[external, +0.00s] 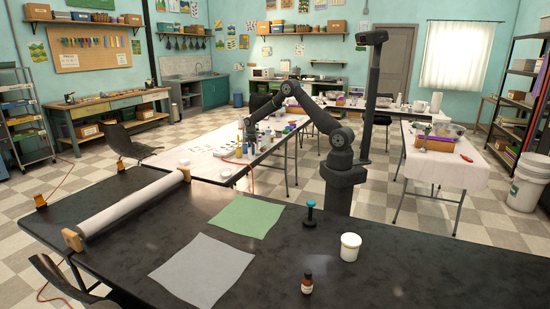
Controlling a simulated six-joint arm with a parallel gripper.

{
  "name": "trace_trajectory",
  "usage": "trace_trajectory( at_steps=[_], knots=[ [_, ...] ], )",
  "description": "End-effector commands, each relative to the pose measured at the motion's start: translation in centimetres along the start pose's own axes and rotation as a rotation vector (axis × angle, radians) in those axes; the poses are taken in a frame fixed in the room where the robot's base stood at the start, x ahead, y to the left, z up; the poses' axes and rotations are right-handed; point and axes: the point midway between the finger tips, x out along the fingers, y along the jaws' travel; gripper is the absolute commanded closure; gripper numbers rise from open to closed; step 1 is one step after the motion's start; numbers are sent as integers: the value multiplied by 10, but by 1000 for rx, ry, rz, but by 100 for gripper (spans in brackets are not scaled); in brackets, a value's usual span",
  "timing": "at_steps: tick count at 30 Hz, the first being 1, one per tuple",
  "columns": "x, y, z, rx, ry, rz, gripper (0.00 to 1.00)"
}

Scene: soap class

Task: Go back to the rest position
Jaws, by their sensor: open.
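My dark arm stands behind the black table and bends over to the left. My gripper (246,146) points down over the white-covered table (205,152), among small bottles and jars; it is small and dark here, and its fingers are hard to make out. I see nothing clearly held in it. Several bottles and jars (268,136) stand close to it on that table, and I cannot tell whether it touches any of them.
The black table (300,235) in front bears a green sheet (244,216), a grey sheet (203,271), a white roll (130,203), a white jar (350,247), a brown bottle (307,283) and a blue-topped stamp-like tool (311,210). A covered table (445,170) stands at right.

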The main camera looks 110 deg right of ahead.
Motion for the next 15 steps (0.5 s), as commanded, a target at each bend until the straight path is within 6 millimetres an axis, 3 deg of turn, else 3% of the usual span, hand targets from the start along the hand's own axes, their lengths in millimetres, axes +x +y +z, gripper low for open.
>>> trace_trajectory(
  at_steps=[2,15],
  knots=[
    [18,-1,0,0,-2,-2,29],
    [-72,1,-1,0,3,4,29]
  ],
)
